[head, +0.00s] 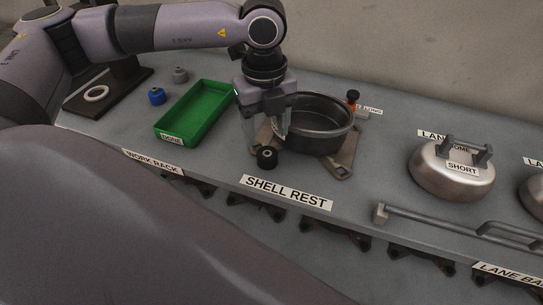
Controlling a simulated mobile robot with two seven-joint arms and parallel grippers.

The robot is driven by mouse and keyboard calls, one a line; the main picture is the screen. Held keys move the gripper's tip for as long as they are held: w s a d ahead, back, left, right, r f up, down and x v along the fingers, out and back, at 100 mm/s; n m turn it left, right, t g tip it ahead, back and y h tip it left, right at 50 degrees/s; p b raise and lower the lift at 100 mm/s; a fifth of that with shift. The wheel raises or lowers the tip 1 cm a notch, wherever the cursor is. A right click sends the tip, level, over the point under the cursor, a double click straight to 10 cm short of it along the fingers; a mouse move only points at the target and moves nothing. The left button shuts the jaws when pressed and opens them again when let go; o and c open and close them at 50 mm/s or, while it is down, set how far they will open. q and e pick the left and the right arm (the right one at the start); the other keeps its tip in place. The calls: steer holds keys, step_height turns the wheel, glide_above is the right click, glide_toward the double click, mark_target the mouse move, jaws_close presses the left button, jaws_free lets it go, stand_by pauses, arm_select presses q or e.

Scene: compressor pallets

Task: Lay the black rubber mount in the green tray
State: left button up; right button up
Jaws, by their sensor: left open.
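The black rubber mount (267,158) is a small dark cylinder with a light hole in its end. It is at the front left of the shell rest, beside the dark metal pot. My left gripper (268,142) is open and points down, its fingertips just above or around the mount; I cannot tell whether they touch it. The green tray (211,122) is on the bench to the left of the gripper, marked "DONE", and the inside that shows is empty. My right gripper is not in view.
A blue mount (157,96) and a grey mount (180,75) stand left of the tray. The open dark pot (318,138) is close right of the gripper on a metal base (341,165). A silver dome (452,180) and a metal bar (440,225) lie further right.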

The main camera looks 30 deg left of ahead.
mark_target(267, 153)
arm_select(q)
steer(key=shift+a+f, duration=0.2)
steer(key=shift+f, duration=0.35)
steer(key=f, duration=0.3)
steer(key=f+p, duration=0.1)
steer(key=f, duration=0.2)
steer(key=shift+w+d, duration=0.1)
steer(key=shift+w, duration=0.1)
steer(key=shift+r, duration=0.1)
steer(key=c, duration=0.9)
